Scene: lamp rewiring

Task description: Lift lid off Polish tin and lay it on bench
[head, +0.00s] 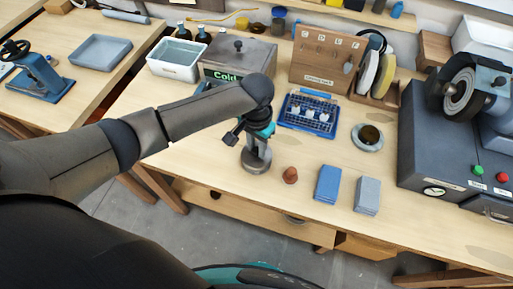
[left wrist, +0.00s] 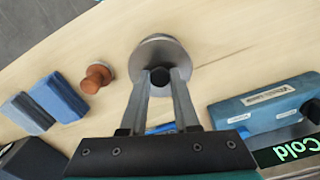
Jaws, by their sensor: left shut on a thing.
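The Polish tin (head: 256,166) appears as a small, round grey metal tin on the bench (head: 215,165), near its front edge. In the left wrist view its round grey top (left wrist: 160,50) has a dark knob (left wrist: 160,76) at its near side. My left gripper (head: 258,142) points down over the tin, its two fingers closed on the knob in the left wrist view (left wrist: 160,80). I cannot tell whether the lid is seated or slightly raised; the gripper hides part of the tin. My right gripper is not in view.
A reddish-brown knobbed piece (head: 290,175), a blue block (head: 328,183) and a grey-blue block (head: 367,195) lie right of the tin. The Cold box (head: 238,60) is further back. Bare bench lies left of the tin.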

